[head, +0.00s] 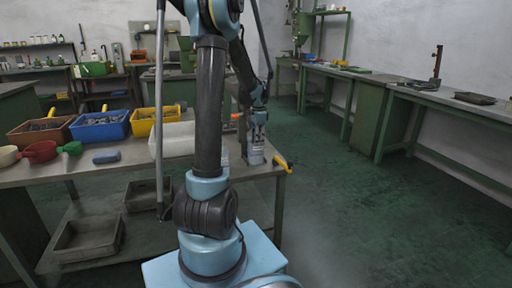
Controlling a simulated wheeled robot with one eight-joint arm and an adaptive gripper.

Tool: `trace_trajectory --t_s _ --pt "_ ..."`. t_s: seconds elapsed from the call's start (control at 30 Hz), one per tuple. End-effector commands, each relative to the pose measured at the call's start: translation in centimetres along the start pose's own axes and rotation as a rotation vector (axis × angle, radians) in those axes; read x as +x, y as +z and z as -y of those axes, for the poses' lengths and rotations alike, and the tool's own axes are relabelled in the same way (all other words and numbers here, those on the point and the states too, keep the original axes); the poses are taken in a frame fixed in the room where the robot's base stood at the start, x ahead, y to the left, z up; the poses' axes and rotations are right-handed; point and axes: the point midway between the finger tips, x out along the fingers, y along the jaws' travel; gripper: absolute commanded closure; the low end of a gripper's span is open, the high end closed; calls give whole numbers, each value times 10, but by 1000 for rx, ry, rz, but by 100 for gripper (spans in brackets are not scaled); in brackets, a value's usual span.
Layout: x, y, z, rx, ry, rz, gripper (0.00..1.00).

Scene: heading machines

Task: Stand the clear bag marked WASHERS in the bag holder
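My gripper (257,142) is at the end of my arm, low over the right end of the near workbench (250,172). It is small and far off in the head view, and I cannot tell whether its fingers are open or shut. A pale, greyish patch shows at the fingers, but I cannot tell whether it is the clear bag or part of the gripper. No WASHERS mark can be read. I cannot pick out the bag holder. My arm hides part of the bench.
Brown, blue (101,126) and yellow (146,121) bins and a white tray (175,142) stand on the bench. A red scoop (38,152) and a grey-blue block (106,157) lie in front. A yellow-handled tool (283,164) is at the right edge. The floor to the right is clear.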

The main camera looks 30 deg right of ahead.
Motion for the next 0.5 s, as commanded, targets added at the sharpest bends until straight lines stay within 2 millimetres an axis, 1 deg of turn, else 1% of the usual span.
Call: trace_trajectory --t_s 0.03,0.1,0.3,0.5 --pt "-10 0 0 0 0 0 75" --pt "-24 0 0 0 0 0 75" --pt "-57 0 0 0 0 0 75" --pt "-78 0 0 0 0 0 75"
